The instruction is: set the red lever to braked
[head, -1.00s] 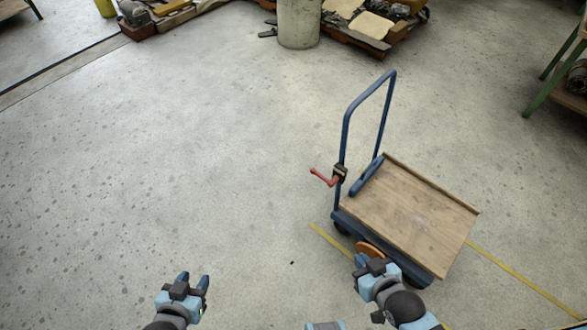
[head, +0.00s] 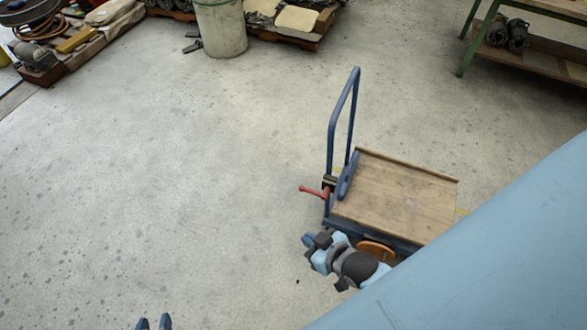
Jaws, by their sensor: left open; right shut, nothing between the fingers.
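The red lever (head: 312,191) sticks out to the left from a dark bracket low on the handle of a blue cart (head: 331,140). It lies close to level in the picture. The cart has a wooden deck (head: 400,195) and an orange wheel (head: 377,251) under its near side. My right gripper (head: 307,240) is shut and empty, in front of the cart's near left corner. It appears below the lever in the picture, apart from it. My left gripper (head: 153,323) is open at the bottom edge, far from the cart, with only its fingertips showing.
A light-blue part of mine covers the lower right. A pale bin (head: 221,30) and a loaded pallet (head: 290,25) stand at the back. A green-legged bench (head: 468,40) is at the back right. The floor (head: 150,180) left of the cart is clear.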

